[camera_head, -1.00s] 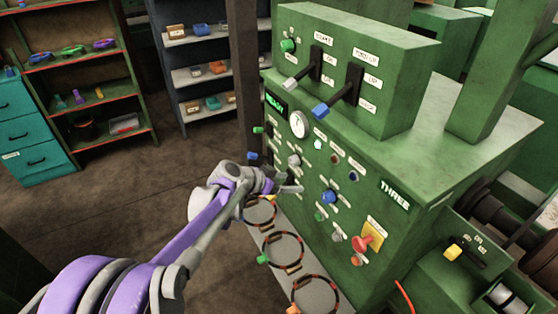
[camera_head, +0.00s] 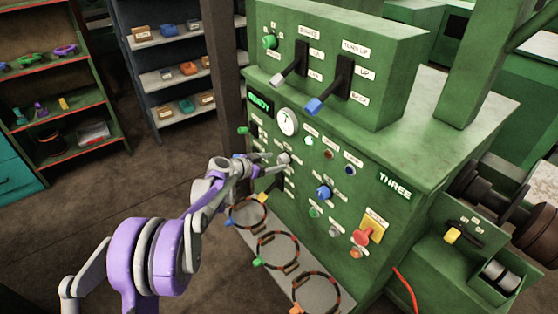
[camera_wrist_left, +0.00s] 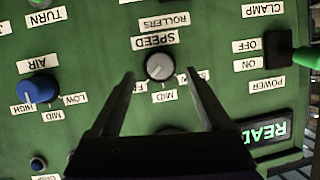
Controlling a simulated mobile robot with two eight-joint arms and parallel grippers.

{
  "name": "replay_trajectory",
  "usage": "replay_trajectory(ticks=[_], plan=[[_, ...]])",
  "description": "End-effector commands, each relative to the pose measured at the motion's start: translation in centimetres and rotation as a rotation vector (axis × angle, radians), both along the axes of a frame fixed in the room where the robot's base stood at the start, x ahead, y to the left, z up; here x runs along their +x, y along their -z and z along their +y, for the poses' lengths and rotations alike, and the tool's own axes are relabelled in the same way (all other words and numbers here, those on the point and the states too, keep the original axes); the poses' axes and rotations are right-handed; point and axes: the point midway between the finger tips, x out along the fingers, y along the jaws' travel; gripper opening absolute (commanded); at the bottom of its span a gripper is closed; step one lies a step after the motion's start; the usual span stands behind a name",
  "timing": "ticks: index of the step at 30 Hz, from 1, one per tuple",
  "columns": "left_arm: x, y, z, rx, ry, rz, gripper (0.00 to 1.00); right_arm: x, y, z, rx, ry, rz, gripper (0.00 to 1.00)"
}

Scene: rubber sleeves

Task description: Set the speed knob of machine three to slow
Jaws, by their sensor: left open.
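Machine three (camera_head: 440,110) is a green cabinet with a sign reading THREE. Its speed knob (camera_wrist_left: 160,66) is round and grey, under a SPEED label in the upside-down left wrist view. A MID label sits by it; the labels to its sides are partly hidden by my fingers. I cannot tell its setting surely. My left gripper (camera_wrist_left: 160,76) is open, its fingertips on either side of the knob with gaps visible. In the head view, my left gripper (camera_head: 277,165) is at the panel, by the knob (camera_head: 284,158).
The blue air knob (camera_wrist_left: 38,90) and the green power lever (camera_wrist_left: 305,57) flank the speed knob. A red button (camera_head: 362,236) is lower right on the panel. Striped rings (camera_head: 278,249) lie on a ledge below. Shelves (camera_head: 178,75) stand behind at left.

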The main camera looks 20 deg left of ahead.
Motion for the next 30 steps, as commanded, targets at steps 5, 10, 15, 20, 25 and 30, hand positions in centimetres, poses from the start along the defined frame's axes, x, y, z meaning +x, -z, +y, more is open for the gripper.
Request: replay_trajectory(ticks=[5,10,15,20,25,30], plan=[[1.9,0.9,-1.2,0.0,0.001,0.0,0.81,0.0,-0.2,0.0,0.0,0.0,-0.001,0.0],[2.6,1.3,-1.6,0.0,0.001,0.0,0.81,0.1,-0.2,0.0,0.0,0.0,-0.001,0.0],[2.6,1.3,-1.7,0.0,0.0,0.0,0.81,0.0,-0.2,0.0,0.0,0.0,-0.001,0.0],[2.6,1.3,-1.6,0.0,0.0,0.0,0.66,0.0,-0.2,0.0,0.0,0.0,-0.001,0.0],[2.6,1.3,-1.6,0.0,0.0,0.0,0.36,0.0,-0.2,0.0,0.0,0.0,-0.001,0.0],[2.6,1.3,-1.6,0.0,0.0,0.0,0.05,0.0,-0.2,0.0,0.0,0.0,-0.001,0.0]])
